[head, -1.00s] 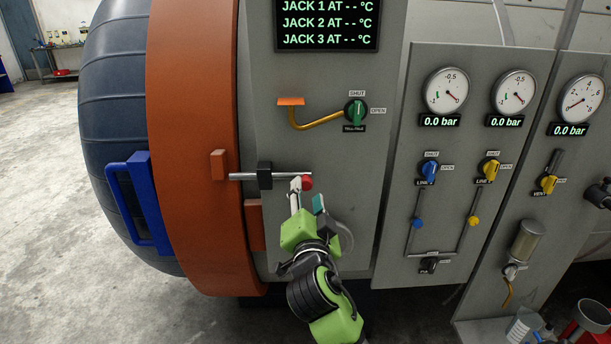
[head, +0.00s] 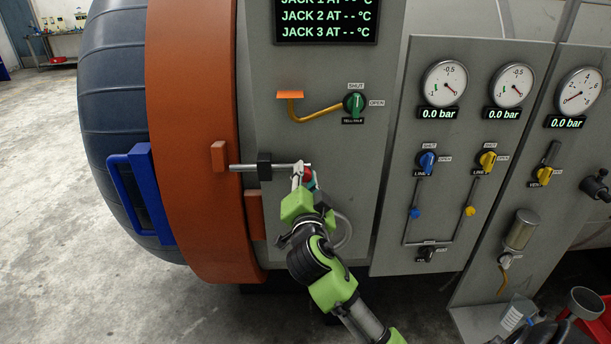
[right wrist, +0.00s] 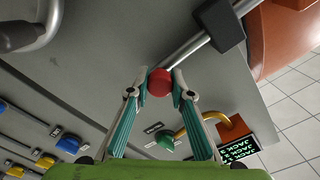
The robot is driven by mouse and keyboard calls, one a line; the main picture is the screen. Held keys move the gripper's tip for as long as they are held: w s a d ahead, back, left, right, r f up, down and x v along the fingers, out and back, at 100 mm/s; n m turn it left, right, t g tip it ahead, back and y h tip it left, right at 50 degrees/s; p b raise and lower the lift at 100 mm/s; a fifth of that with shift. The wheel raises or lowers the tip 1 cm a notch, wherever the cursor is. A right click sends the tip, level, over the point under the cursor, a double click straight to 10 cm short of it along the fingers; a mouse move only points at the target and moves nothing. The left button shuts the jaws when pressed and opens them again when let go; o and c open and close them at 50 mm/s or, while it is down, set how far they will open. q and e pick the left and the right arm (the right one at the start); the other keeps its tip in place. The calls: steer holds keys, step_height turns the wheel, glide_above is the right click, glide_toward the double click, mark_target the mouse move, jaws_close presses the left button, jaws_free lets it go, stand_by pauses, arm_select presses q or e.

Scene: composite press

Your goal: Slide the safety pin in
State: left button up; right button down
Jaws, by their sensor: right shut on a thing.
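The safety pin is a grey metal rod (head: 283,167) with a red ball knob (head: 308,173), lying level in the head view. My right gripper (head: 304,178) is shut on the red knob. In the right wrist view the red knob (right wrist: 159,82) sits between the two fingertips (right wrist: 159,84), with the rod (right wrist: 188,50) running up to the black block (right wrist: 219,24). My left gripper is not in view.
A second orange lug (head: 254,214) is below the rod. A blue handle (head: 140,195) is at left. A green valve (head: 355,104) with a yellow pipe is above my right gripper. Gauges and valves fill the grey panel (head: 470,130) to the right.

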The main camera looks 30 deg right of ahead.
mark_target(285, 169)
steer(key=shift+w+a+f+b, duration=0.2)
steer(key=shift+a+f+b, duration=0.05)
steer(key=shift+a+b, duration=0.15)
steer(key=w+a+b, duration=0.1)
steer(key=w+a, duration=0.1)
steer(key=a, duration=0.1)
steer(key=shift+w+a+r+b, duration=0.1)
steer(key=shift+a+r+b, duration=0.05)
steer(key=shift+a+b, duration=0.2)
steer(key=shift+d, duration=0.1)
steer(key=c, duration=1.8)
jaws_free()
steer(key=shift+d, duration=0.1)
